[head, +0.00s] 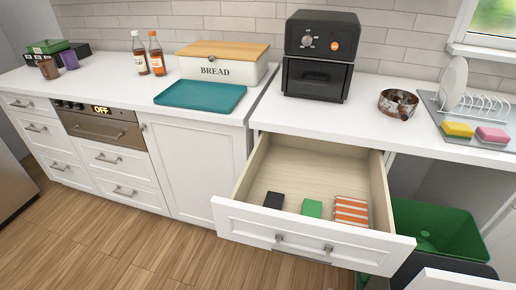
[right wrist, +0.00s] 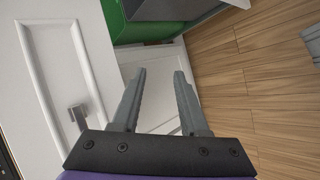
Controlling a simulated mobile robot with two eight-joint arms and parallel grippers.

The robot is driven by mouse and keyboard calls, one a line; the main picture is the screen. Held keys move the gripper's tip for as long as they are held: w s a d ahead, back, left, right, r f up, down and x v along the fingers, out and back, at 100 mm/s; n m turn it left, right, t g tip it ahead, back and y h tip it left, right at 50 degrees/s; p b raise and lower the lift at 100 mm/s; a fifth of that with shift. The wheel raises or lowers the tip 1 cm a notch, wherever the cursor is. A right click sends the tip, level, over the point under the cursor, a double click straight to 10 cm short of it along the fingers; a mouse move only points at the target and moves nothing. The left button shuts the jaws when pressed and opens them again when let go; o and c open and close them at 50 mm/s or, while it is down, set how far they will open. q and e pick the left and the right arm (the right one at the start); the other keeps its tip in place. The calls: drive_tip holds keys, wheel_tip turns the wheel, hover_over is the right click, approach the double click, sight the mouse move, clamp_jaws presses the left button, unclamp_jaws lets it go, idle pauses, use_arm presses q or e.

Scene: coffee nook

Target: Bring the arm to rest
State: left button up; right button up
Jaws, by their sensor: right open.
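My right gripper (right wrist: 157,100) shows in the right wrist view with its two grey fingers apart and nothing between them. It is in front of the white cabinet fronts, and a drawer front with a metal handle (right wrist: 77,116) is to the left of its fingers. In the head view neither of my grippers shows. An open drawer (head: 315,230) stands pulled out below the counter, holding a black item (head: 274,200), a green item (head: 312,208) and an orange-and-white striped item (head: 351,211).
A green bin (head: 430,228) stands right of the open drawer and shows at the top of the right wrist view (right wrist: 135,25). The counter carries a black oven (head: 318,60), a bread box (head: 222,68), a teal tray (head: 200,95) and a bowl (head: 398,104). Wood floor (head: 140,245) is clear at left.

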drive_tip(key=s+d+m+g+y, duration=0.2)
drive_tip(key=s+m+y, duration=0.5)
use_arm(q)
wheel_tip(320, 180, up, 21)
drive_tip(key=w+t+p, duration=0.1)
drive_tip(key=p, duration=1.7)
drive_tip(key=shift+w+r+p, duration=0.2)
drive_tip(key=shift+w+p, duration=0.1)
drive_tip(key=shift+p, duration=0.05)
use_arm(e)
wheel_tip(320, 180, up, 21)
drive_tip(key=w+m, duration=0.1)
drive_tip(key=w, duration=0.1)
drive_tip(key=shift+t+y, duration=0.4)
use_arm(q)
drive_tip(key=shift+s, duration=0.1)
use_arm(e)
drive_tip(key=shift+s+a, duration=0.1)
drive_tip(key=shift+s, duration=0.05)
